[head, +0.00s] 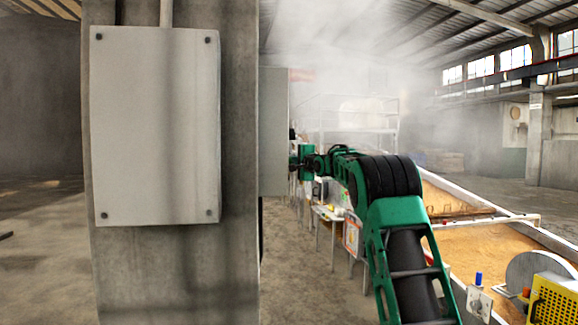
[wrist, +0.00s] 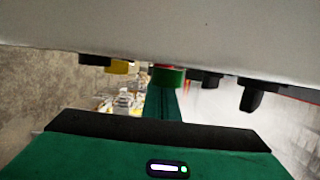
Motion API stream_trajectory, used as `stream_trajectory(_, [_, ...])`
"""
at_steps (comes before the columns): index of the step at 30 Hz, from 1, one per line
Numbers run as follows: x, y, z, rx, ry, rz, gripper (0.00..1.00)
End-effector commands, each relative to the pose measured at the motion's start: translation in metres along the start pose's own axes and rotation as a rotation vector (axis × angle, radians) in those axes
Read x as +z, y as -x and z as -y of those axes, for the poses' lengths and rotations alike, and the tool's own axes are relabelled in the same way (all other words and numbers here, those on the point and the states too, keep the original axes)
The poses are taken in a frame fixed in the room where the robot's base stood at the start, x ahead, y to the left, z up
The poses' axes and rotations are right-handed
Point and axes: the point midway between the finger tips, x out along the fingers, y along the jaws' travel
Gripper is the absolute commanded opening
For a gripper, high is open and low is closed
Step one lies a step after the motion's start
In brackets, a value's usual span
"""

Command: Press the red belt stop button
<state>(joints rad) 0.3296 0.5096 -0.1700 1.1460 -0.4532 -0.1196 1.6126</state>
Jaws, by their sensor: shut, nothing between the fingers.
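The red belt stop button (wrist: 167,66) shows as a thin red strip on the underside of a pale panel (wrist: 150,35) in the wrist view. My gripper (wrist: 168,78) is shut and empty. Its green fingertips are right at the button and cover most of it. I cannot tell whether they touch it or press it in. In the head view my green arm reaches toward a grey box (head: 273,130) on the pillar's right side. My gripper (head: 294,161) is small at that box's edge, and the button is hidden there.
A yellow control (wrist: 120,67) and several black ones sit along the panel beside the button. A concrete pillar (head: 236,265) with a grey cover box (head: 155,130) stands at left. A grain bed (head: 485,245) lies at right, with steam above.

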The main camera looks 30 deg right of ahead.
Motion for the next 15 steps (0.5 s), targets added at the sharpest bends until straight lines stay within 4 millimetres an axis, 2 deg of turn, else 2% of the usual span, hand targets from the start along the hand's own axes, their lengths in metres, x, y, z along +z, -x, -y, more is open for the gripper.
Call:
stream_trajectory(6, [-0.021,0.004,0.0,0.0,0.0,0.0,0.0])
stream_trajectory(15, [-0.018,0.043,0.0,0.002,0.001,-0.001,0.0])
